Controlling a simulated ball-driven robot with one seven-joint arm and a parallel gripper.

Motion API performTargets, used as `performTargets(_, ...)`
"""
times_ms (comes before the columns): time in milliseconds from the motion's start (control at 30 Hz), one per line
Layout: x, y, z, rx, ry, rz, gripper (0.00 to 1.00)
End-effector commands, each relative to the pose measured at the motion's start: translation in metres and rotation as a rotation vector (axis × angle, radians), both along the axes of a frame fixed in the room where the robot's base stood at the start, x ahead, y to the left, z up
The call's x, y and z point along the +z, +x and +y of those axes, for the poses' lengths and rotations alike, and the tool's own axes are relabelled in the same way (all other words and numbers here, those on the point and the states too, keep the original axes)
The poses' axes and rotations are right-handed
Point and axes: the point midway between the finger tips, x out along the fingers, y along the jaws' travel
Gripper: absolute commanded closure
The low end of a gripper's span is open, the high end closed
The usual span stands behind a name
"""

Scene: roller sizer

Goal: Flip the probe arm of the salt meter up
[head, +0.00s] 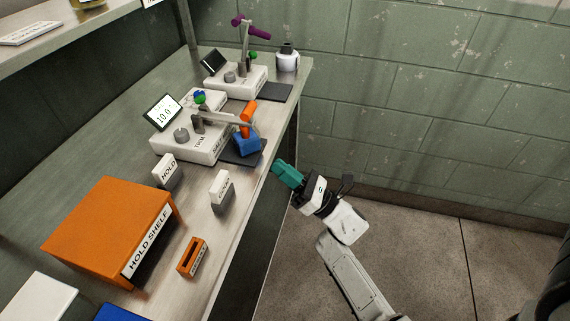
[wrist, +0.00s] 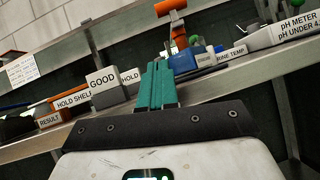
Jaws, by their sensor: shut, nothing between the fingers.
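The nearer white meter (head: 182,147) stands on the bench with a tilted screen reading about 10.0; its small front lettering is hard to read, but it seems to be the salt meter. Its grey probe arm (head: 222,118) is down, reaching right to an orange handle (head: 248,117) above a blue block (head: 246,142) on a dark pad. In the wrist view, an orange part (wrist: 170,7) and a blue block (wrist: 184,61) show beyond my fingers. My gripper (head: 281,170), with teal fingers, is shut and empty, just off the bench's front edge, right of and below the blue block.
A second meter (head: 235,82) behind has a raised arm with a purple handle (head: 250,27). A white-and-black bottle (head: 287,59) stands beside it. HOLD (head: 166,170) and GOOD (wrist: 102,81) blocks, an orange hold shelf (head: 105,228) and an orange slotted block (head: 192,257) stand nearer. Open floor lies right.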

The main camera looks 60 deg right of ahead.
Motion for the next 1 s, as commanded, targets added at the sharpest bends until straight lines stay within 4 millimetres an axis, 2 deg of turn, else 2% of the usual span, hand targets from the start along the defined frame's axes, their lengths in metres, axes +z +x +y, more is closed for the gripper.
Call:
performTargets(33,0.011,0.009,0.002,0.003,-0.001,-0.004,1.0)
performTargets(367,0.047,0.06,0.011,0.001,0.0,-0.003,1.0)
performTargets(600,0.072,0.065,0.007,-0.001,0.0,0.0,1.0)
performTargets(1000,0.076,0.066,0.006,-0.001,0.0,0.0,1.0)
